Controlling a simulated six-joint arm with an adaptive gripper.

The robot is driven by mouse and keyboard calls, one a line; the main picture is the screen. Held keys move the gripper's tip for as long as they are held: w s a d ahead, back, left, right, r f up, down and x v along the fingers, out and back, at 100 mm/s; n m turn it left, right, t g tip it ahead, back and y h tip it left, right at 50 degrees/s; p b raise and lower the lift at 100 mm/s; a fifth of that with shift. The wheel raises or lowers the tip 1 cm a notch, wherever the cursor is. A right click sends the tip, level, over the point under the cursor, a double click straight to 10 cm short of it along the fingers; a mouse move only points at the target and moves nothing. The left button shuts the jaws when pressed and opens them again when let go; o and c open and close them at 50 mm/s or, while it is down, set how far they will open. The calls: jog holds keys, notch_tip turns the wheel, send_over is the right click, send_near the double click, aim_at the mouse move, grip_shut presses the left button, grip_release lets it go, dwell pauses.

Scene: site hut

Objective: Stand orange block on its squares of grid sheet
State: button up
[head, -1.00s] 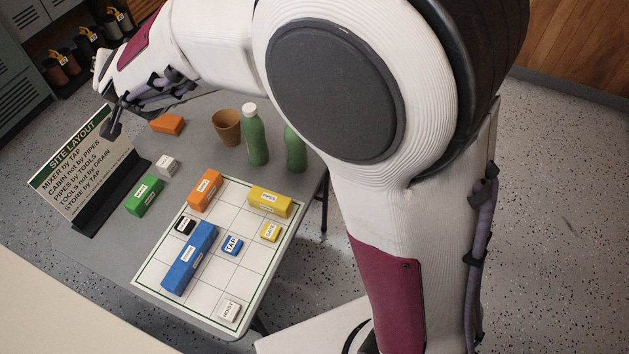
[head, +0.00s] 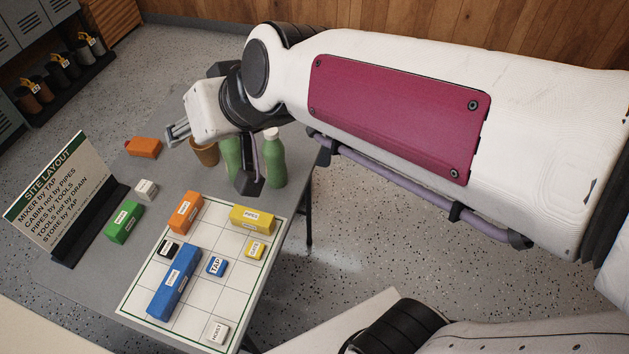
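Another orange block (head: 185,213), with a white label too small to read, is on the back-left part of the white grid sheet (head: 206,294).
A brown cup (head: 205,153) and green bottles (head: 272,162) stand behind the sheet, close to my gripper. On the sheet are long blue (head: 172,283), yellow (head: 252,219) and small labelled blocks. Green (head: 124,222) and white (head: 146,189) blocks lie beside the sign (head: 60,192).

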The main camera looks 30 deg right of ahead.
jog(key=s+d+f+g+h, duration=0.1)
jog(key=s+d+f+h, duration=0.1)
jog(key=s+d, duration=0.4)
jog(key=s+d+f+g+h, duration=0.1)
jog(key=s+d+f, duration=0.3)
jog(key=s, duration=0.5)
jog(key=shift+s+d+g+h, duration=0.25)
jog(key=shift+d+g+h, duration=0.15)
jog(key=shift+d, duration=0.65)
